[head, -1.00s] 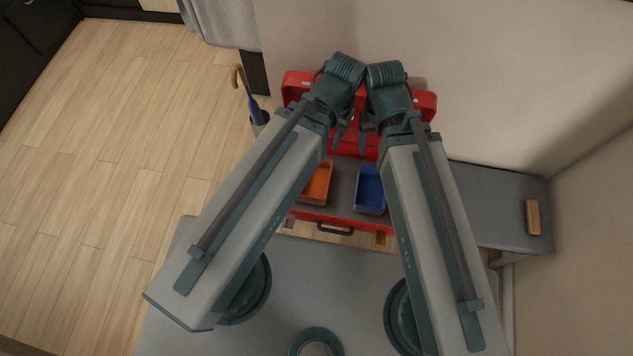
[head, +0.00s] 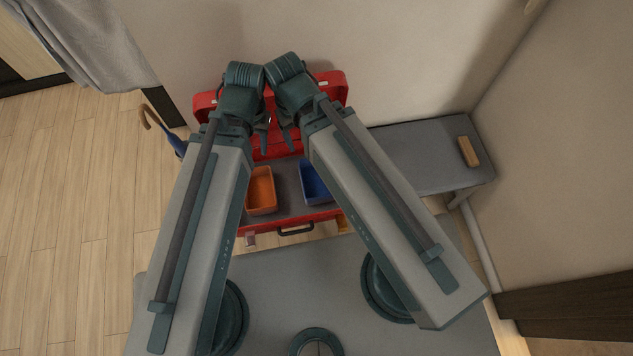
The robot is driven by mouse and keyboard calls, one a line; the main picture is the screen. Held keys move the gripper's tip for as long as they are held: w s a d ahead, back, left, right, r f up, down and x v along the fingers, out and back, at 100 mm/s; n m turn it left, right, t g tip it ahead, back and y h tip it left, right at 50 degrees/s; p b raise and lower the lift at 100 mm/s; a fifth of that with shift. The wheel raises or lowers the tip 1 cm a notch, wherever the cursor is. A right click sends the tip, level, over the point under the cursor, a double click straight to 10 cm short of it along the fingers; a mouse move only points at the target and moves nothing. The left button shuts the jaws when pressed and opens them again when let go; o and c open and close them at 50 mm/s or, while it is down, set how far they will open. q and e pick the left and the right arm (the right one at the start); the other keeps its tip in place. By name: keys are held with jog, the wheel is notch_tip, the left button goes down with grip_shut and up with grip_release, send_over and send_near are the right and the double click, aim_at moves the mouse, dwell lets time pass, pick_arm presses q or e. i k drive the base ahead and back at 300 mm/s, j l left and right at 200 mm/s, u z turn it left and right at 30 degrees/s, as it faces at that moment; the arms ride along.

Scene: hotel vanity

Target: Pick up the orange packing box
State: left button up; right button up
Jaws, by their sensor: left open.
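The orange packing box (head: 261,191) is an open-topped tray. It sits inside an open red case (head: 246,229), to the left of a blue tray (head: 313,184). My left gripper (head: 263,138) is open and empty, beyond the orange box and in front of the case's raised lid, apart from the box. My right gripper (head: 287,138) is close beside it on the right, pointing down. Its fingers are small and dark, so their opening is unclear. My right forearm hides part of the blue tray and the case's right side.
The case rests on a grey bench (head: 405,155) against the wall. A wooden block (head: 468,151) lies at the bench's right end. An umbrella (head: 177,144) stands to the left of the case. A grey curtain (head: 80,45) hangs at upper left. Open floor lies left.

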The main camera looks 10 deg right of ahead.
aim_at(260, 199)
jog(key=k+l+u, duration=0.15)
jog(key=l, duration=0.25)
jog(key=k+l+u, duration=0.1)
jog(key=l, duration=0.3)
jog(key=k+l+u, duration=0.15)
jog(key=l, duration=0.25)
jog(key=k+l+u, duration=0.25)
jog(key=k+l, duration=0.25)
jog(key=l, duration=0.2)
